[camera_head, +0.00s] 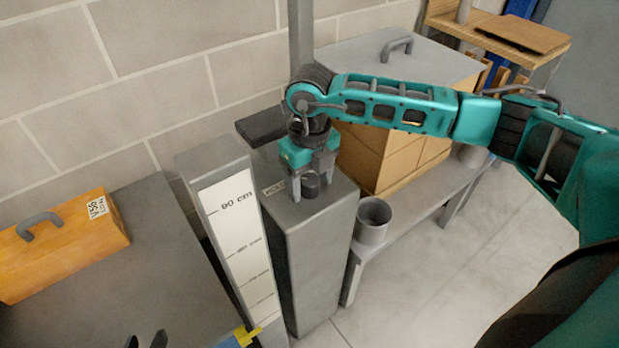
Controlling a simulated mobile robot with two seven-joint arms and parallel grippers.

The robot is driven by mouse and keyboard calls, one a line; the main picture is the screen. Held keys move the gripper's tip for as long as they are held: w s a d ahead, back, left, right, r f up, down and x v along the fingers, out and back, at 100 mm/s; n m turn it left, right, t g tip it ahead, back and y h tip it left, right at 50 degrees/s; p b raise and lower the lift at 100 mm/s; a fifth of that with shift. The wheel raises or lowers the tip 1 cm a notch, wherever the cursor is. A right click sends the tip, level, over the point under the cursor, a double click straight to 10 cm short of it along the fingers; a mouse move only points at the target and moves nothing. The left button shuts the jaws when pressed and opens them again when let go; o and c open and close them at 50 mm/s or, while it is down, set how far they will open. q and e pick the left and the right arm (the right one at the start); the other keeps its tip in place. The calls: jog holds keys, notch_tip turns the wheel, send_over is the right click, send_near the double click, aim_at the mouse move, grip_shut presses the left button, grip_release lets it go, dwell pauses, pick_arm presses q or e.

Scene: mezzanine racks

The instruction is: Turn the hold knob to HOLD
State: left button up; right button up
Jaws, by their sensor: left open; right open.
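The hold knob (311,187) is a short dark cylinder on top of a grey pillar (318,243). A small label beginning "HOL" (272,188) lies to its left, partly covered. My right gripper (309,178) points down over the pillar top, open, with one finger on each side of the knob as seen from here. I cannot tell whether the fingers touch it. The knob's pointing direction is too small to read. Only the dark fingertips of my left gripper (146,341) show at the bottom edge, open and far from the pillar.
A height gauge post (237,235) marked "90 cm" stands just left of the pillar. An orange case (65,245) lies on a dark surface at left. A grey cup (373,221) and wooden boxes (390,160) stand on a bench at right. Floor is clear at lower right.

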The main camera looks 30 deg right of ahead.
aim_at(309, 180)
notch_tip(309, 180, up, 13)
jog(key=p, duration=0.2)
dwell(0.4)
jog(key=shift+f, duration=0.1)
dwell(0.3)
